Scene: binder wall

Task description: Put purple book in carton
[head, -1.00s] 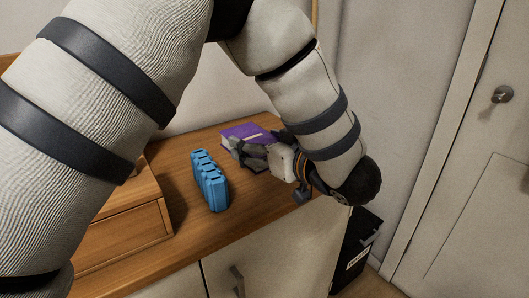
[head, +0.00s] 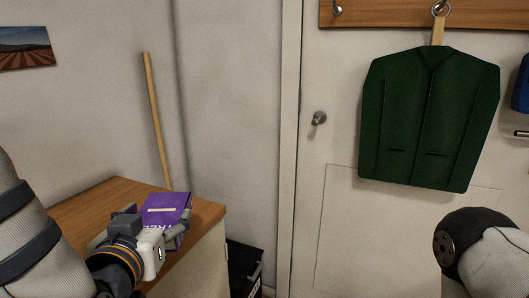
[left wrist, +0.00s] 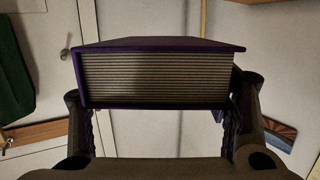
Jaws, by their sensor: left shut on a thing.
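The purple book (head: 166,208) is at the right end of the wooden counter top in the head view. I cannot tell whether it touches the wood or is held just above it. My left gripper (head: 168,238) is shut on it from the near side. In the left wrist view the book (left wrist: 158,80) sits between the two fingers (left wrist: 160,125), its striped page edges facing the camera. My right gripper is out of view; only part of my right arm shows at lower right. I see nothing that is clearly a carton.
A black box (head: 243,266) with a pale label stands low beyond the counter's right end. A wooden pole (head: 157,120) leans at the wall behind the counter (head: 92,205). A white door (head: 335,110) and a hanging green jacket (head: 430,120) are at right.

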